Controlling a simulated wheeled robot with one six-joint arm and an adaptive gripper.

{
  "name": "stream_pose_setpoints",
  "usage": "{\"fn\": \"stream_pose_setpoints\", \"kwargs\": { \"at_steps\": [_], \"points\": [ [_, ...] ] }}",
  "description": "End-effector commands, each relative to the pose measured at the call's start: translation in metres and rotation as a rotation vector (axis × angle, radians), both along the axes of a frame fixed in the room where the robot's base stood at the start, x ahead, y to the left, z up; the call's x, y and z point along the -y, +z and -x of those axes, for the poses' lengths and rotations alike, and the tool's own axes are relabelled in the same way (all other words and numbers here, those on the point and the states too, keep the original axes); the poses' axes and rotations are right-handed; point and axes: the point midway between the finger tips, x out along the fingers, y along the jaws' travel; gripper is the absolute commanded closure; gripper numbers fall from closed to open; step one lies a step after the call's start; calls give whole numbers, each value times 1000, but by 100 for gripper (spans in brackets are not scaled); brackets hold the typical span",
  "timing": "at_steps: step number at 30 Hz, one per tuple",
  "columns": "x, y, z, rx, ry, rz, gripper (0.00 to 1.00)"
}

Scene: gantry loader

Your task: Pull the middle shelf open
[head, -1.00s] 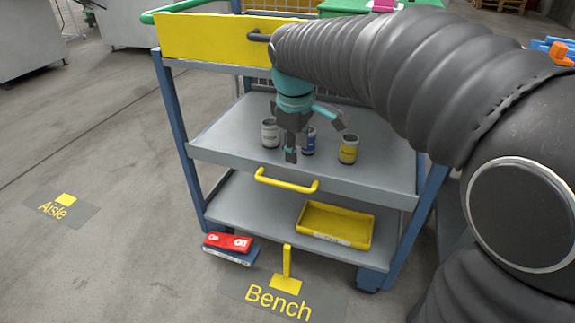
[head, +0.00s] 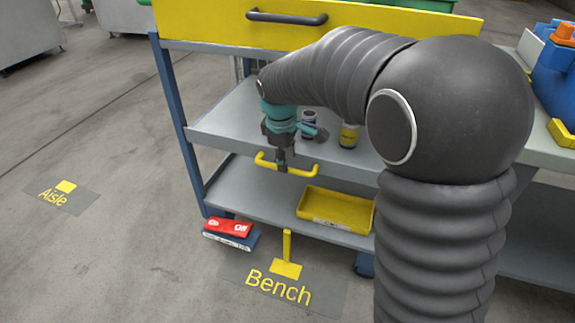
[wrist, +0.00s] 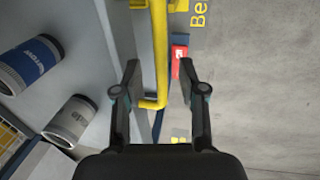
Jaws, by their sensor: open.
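The middle shelf (head: 222,126) of the blue-framed cart is a grey tray with a yellow bar handle (head: 304,172) on its front edge. My gripper (head: 281,167) is open and points down at the handle, hiding part of it. In the wrist view the handle (wrist: 159,45) runs between the two spread fingers of my gripper (wrist: 158,72), with a gap on each side. A blue-labelled can (head: 309,120) and a yellow-labelled can (head: 349,135) stand on the shelf. A grey-labelled can (wrist: 72,122) shows in the wrist view; my gripper hides it in the head view.
Above is a yellow drawer (head: 210,28) with a dark handle. The lower shelf (head: 240,195) holds a yellow tray (head: 336,223). A red-and-blue box (head: 230,232) and a yellow post (head: 287,247) by the Bench marking stand in front. The floor to the left is open.

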Motion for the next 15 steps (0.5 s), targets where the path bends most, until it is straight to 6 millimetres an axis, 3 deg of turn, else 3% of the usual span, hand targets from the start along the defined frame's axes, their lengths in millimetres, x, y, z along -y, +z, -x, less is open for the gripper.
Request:
{"fn": "stream_pose_setpoints", "kwargs": {
  "at_steps": [6,15],
  "points": [
    [2,-22,-4,-1,0,1,59],
    [2,-27,-5,0,-1,0,59]
  ]
}}
